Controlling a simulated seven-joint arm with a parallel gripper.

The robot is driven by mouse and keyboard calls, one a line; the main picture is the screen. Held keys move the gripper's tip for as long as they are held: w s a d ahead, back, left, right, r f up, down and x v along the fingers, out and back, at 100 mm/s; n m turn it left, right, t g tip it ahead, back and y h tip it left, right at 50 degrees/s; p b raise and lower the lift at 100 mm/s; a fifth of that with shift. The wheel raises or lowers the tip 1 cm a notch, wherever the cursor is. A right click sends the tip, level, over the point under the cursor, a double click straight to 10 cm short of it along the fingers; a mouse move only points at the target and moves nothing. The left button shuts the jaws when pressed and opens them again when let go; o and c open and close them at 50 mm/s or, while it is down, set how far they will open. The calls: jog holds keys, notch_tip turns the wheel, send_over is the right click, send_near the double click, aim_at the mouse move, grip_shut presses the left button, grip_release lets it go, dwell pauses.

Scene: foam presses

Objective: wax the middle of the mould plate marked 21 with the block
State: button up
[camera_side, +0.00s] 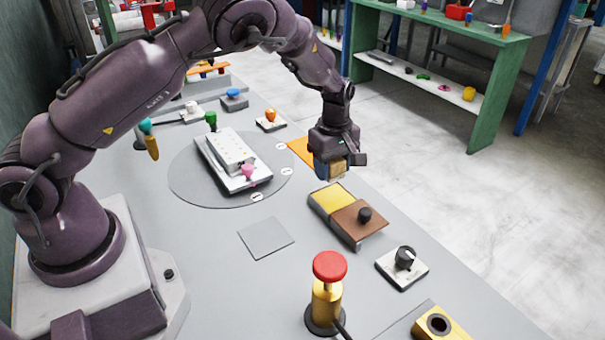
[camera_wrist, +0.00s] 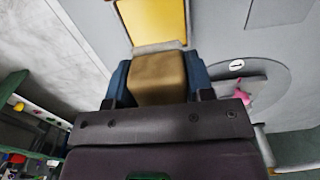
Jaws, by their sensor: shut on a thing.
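My gripper (camera_side: 335,165) is shut on a tan block (camera_wrist: 158,78), held between its two blue fingers; the block (camera_side: 339,171) also shows in the side view. It hangs just beyond the far end of a tray with a yellow surface (camera_side: 331,197), whose near part is covered by a brown lid (camera_side: 350,222) with a black knob. The yellow surface (camera_wrist: 152,20) lies ahead of the block in the wrist view. A pale mould block with holes (camera_side: 230,152) sits on a white base on a grey round disc (camera_side: 190,190). I cannot read a 21 on any plate.
A pink knob (camera_side: 249,171) stands at the base's near end. An orange sheet (camera_side: 301,150) lies beside my gripper. A red-topped button post (camera_side: 328,285) and a black dial (camera_side: 404,258) stand nearer. A bare grey square (camera_side: 266,238) lies flat on the table.

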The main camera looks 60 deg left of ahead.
aim_at(334, 198)
jog(key=shift+w+d+r, duration=0.3)
jog(key=shift+w+r, duration=0.05)
jog(key=shift+w, duration=0.1)
jog(key=shift+s+f, duration=0.1)
jog(key=shift+s, duration=0.1)
jog(key=shift+f, duration=2.9)
jog(key=shift+d+f, duration=0.1)
jog(key=shift+f, duration=0.5)
jog(key=shift+r, duration=3.6)
